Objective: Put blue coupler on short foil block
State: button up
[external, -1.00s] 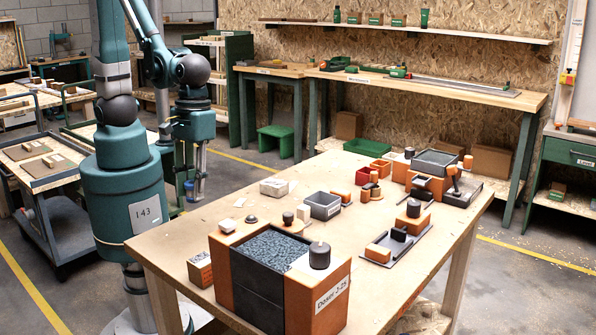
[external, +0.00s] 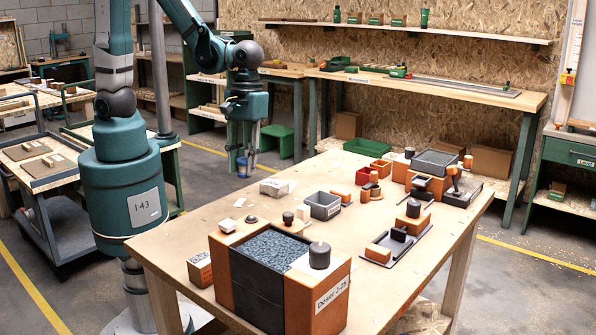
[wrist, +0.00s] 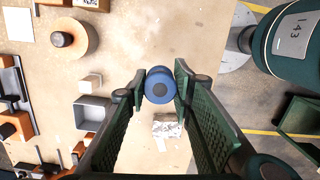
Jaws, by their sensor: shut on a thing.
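My gripper (external: 243,160) is in the air just off the table's far left edge in the external view. It is shut on the blue coupler (wrist: 158,86), a small round blue piece held between the fingertips in the wrist view. The coupler also shows low between the fingers in the external view (external: 242,166). The short foil block (wrist: 167,128), a crinkled silvery block, lies on the table below the gripper and apart from the coupler. In the external view the foil block (external: 274,187) sits near the table's left edge, right of and lower than the gripper.
A grey open bin (external: 322,205) and a small pale block (external: 303,213) stand near the foil block. A large orange and black box (external: 280,275) fills the near end of the table. Bare tabletop lies left of the foil block.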

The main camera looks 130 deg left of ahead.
jog(key=s+a+p, duration=0.1)
jog(key=s+a, duration=0.1)
jog(key=a, duration=0.6)
jog(key=s+a+r+p, duration=0.1)
jog(key=s+a, duration=0.1)
jog(key=a, duration=0.7)
jog(key=shift+s+r+n, duration=0.15)
jog(key=shift+r+n, duration=0.1)
jog(key=shift+n, duration=0.15)
jog(key=shift+f, duration=0.15)
send_over(274, 183)
jog(key=shift+s+a+f, duration=0.1)
jog(key=shift+a+f, duration=0.05)
jog(key=shift+f, duration=1.25)
jog(key=shift+s+a+f, duration=0.1)
jog(key=shift+a+f, duration=0.05)
jog(key=shift+f, duration=1.25)
jog(key=shift+f+b, duration=0.5)
jog(key=shift+f, duration=1.55)
jog(key=shift+f, duration=0.2)
